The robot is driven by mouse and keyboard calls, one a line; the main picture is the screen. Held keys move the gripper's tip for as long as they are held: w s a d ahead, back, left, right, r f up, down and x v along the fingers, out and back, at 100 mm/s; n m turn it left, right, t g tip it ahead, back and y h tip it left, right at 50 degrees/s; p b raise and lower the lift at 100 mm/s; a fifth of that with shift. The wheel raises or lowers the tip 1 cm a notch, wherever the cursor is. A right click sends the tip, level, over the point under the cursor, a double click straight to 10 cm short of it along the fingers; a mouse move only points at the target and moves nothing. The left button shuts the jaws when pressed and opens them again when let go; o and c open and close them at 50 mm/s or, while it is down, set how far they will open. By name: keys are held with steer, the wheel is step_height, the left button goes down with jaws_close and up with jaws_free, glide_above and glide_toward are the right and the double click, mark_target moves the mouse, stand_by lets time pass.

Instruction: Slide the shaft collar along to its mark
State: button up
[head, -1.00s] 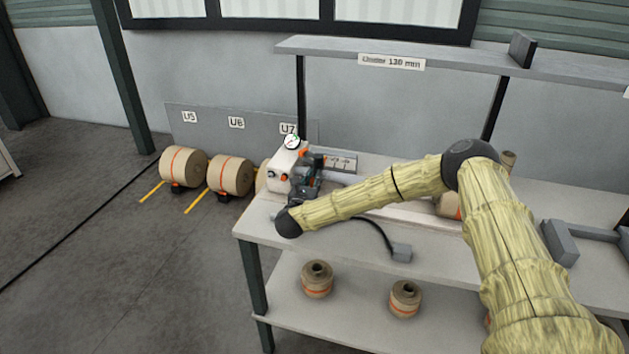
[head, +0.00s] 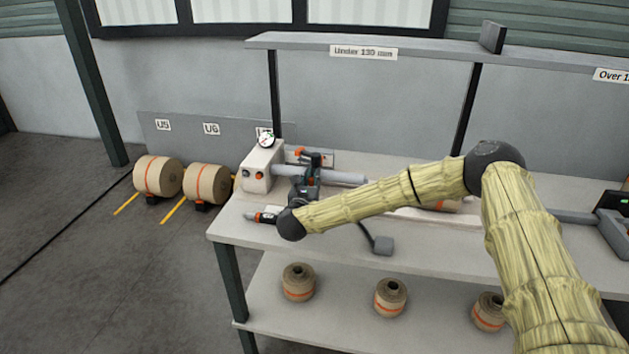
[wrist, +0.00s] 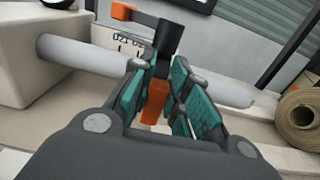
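The shaft collar, a dark block with a black lever and orange ends (head: 313,157), sits around the grey shaft (head: 345,178). In the wrist view the collar (wrist: 168,38) is near the middle, with the shaft (wrist: 85,55) showing on both sides. My gripper (head: 309,182) is over the shaft from the front. Its teal pads (wrist: 158,92) close on the collar's orange lower part. A marked plate (wrist: 130,45) stands behind the shaft, its figures partly covered by the collar. I cannot make out which mark is meant.
The shaft comes out of a white housing (head: 262,166) with a dial gauge (head: 266,141). A paper roll (wrist: 300,115) is at the right.

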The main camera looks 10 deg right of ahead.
steer(key=o, duration=0.4)
steer(key=shift+d, duration=0.1)
steer(key=v, duration=1.2)
